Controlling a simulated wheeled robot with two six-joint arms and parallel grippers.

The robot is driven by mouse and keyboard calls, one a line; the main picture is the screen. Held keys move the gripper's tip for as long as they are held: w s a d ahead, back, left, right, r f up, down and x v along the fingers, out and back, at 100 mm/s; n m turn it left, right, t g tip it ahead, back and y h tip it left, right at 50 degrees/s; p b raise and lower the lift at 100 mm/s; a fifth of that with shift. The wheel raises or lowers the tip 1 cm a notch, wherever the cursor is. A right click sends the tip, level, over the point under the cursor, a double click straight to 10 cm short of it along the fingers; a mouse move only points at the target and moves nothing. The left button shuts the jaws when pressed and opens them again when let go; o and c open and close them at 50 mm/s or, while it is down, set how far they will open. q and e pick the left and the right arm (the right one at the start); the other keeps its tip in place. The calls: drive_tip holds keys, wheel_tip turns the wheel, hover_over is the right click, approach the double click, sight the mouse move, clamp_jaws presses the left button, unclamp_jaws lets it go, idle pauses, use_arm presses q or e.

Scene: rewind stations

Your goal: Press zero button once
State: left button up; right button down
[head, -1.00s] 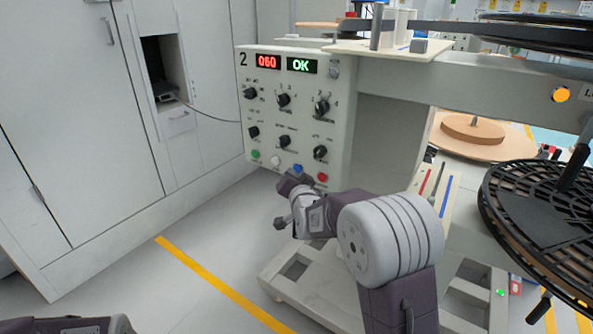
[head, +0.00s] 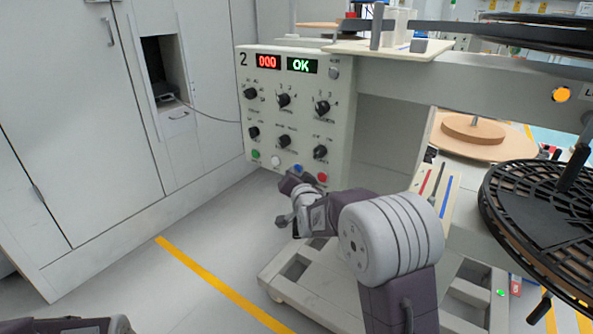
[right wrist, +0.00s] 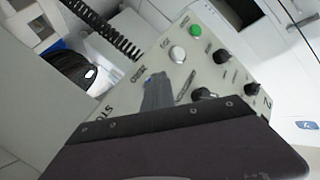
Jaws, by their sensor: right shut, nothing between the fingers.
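The control panel (head: 300,115) marked 2 has a red display (head: 267,62) reading 000 and a green display (head: 301,66) reading OK. Along its bottom edge are green (head: 255,154), white (head: 276,161), blue (head: 298,169) and red (head: 322,177) buttons. The right wrist view shows a ZERO label (right wrist: 137,75) past the white button (right wrist: 177,53); the button there is hidden by my finger. My right gripper (head: 291,181) is shut and empty, just in front of and below the blue button. Its grey fingertips (right wrist: 156,82) point at the panel; contact cannot be told. My left gripper is out of view.
A black grid reel (head: 535,205) and a beige frame (head: 440,90) stand right of the panel. White cabinets (head: 70,120) line the left. The floor with a yellow line (head: 215,280) is clear between them.

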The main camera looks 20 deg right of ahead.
drive_tip(key=shift+s+a, duration=0.45)
drive_tip(key=shift+a, duration=0.15)
drive_tip(key=s+a, duration=0.1)
drive_tip(key=a, duration=0.1)
drive_tip(key=s+a, duration=0.2)
idle(0.3)
idle(0.5)
